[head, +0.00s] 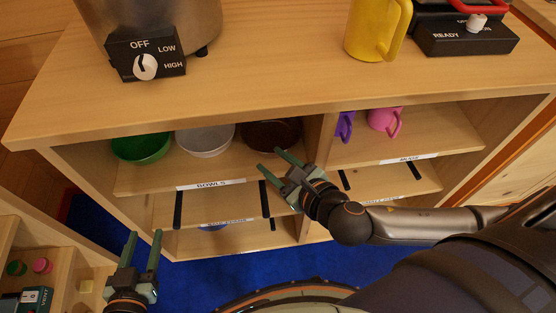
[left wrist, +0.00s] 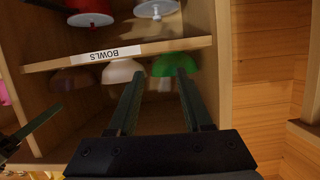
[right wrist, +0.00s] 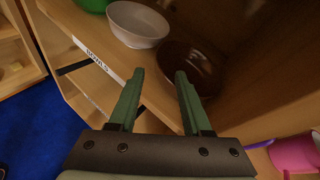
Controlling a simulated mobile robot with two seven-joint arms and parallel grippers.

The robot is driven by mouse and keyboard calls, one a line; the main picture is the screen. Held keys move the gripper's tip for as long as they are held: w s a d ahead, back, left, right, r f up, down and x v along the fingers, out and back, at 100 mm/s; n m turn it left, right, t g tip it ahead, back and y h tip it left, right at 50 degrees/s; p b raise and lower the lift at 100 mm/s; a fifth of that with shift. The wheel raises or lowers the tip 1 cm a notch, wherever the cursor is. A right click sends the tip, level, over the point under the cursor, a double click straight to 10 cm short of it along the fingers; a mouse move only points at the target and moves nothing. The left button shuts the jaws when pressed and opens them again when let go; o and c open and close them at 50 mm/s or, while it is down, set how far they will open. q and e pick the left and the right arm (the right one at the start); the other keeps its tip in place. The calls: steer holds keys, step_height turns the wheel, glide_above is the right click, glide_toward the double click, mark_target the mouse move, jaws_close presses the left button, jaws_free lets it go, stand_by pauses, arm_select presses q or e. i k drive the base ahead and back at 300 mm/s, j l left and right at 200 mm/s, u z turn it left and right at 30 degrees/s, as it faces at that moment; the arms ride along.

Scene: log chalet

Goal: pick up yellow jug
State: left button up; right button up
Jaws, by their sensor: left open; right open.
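The yellow jug (head: 376,30) stands upright on top of the wooden cabinet, towards the right in the head view, with its handle facing right. Its top is cut off by the picture edge. My right gripper (head: 277,161) is open and empty in front of the bowl shelf, below and left of the jug. In the right wrist view its fingers (right wrist: 160,85) point towards a brown bowl. My left gripper (head: 144,240) is open and empty at the lower left, low in front of the cabinet. In the left wrist view its fingers (left wrist: 158,80) point towards the bowl shelf.
The cabinet top (head: 270,75) is clear between a cooker (head: 147,55) and the jug. A black appliance (head: 465,35) stands close right of the jug. Shelves below hold green (head: 141,147), white (head: 205,139) and brown bowls, plus purple (head: 345,126) and pink (head: 384,119) mugs.

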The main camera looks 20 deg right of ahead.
mark_target(376, 30)
steer(key=k+l+z, duration=0.1)
steer(key=z, duration=0.25)
steer(key=l+z, duration=0.1)
steer(key=z, duration=0.25)
steer(key=k+l+z, duration=0.15)
steer(key=z, duration=0.2)
